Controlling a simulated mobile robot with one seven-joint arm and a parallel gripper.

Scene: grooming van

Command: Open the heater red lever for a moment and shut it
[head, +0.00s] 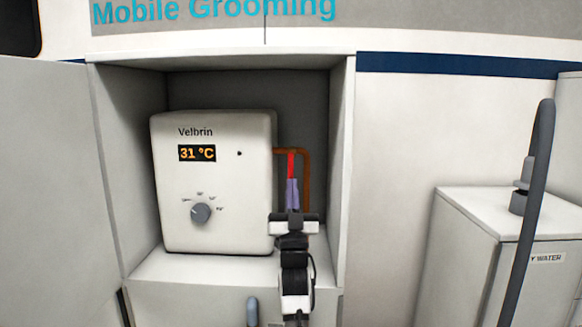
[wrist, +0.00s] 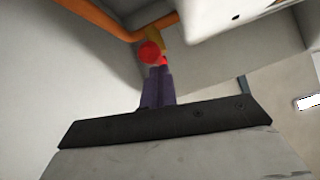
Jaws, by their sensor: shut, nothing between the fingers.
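The heater (head: 215,225) is a white box marked Velbrin, with a display reading 31 °C and a grey dial, inside an open cabinet. A copper pipe (head: 306,180) comes from its right side and bends down. The red lever (head: 291,163) is at this pipe and looks upright in the head view. In the wrist view, the red lever (wrist: 150,52) shows a round red part beside a brass-coloured fitting (wrist: 163,37). My gripper (head: 292,184) has its purple fingers shut, with nothing between them. The fingertips (wrist: 159,70) are just below the lever; I cannot tell whether they touch it.
The cabinet's right wall (head: 342,170) stands close to the right of the pipe and my gripper. The cabinet floor (head: 200,267) is clear in front of the heater. A white water cabinet (head: 470,250) with a dark grey hose (head: 540,140) stands at the right.

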